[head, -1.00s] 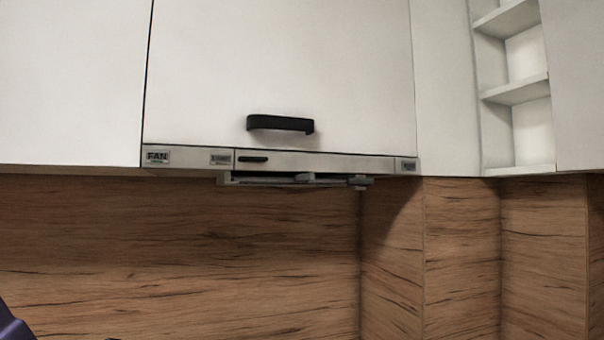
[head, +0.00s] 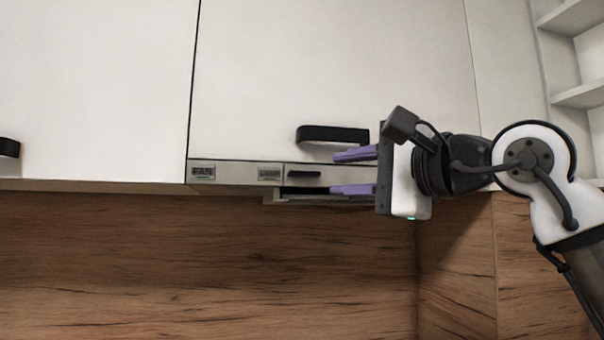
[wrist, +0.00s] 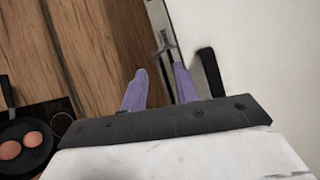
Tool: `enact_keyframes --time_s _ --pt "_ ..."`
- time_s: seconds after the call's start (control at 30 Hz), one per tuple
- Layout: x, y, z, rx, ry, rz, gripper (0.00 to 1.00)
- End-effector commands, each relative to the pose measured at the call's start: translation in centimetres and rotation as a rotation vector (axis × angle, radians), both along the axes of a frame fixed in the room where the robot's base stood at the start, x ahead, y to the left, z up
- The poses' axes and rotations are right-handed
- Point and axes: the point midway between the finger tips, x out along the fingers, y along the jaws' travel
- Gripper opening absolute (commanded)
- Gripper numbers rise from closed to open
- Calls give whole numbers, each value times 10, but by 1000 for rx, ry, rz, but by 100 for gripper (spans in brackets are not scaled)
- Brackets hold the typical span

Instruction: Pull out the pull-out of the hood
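The hood is a thin light-grey strip under a white cabinet door, with a FAN label (head: 202,172) at its left. Its pull-out front carries a small black slot-like grip (head: 304,174). My gripper (head: 334,172), with two purple fingers, is in front of the strip, its fingers pointing left. My gripper hides the strip's right part. In the wrist view, the hood (wrist: 165,38) lies beyond the spread fingertips (wrist: 160,69).
A black door handle (head: 332,134) sits just above the upper finger and shows beside a finger in the wrist view (wrist: 210,76). Open shelves (head: 580,55) are at right. Wood splashback (head: 200,265) below is clear. The wrist view shows a pan (wrist: 22,158) with two round eggs.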

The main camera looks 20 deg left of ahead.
Motion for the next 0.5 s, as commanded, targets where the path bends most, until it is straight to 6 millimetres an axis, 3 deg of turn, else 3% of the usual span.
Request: enact_keyframes --time_s 0.1,0.2,0.37,0.5 --pt "8 -21 13 -69 -67 -120 30" --pt "11 -26 17 -89 -85 -154 30" --pt "21 -12 18 -91 -85 -153 30" --pt "36 12 19 -90 -85 -149 30"
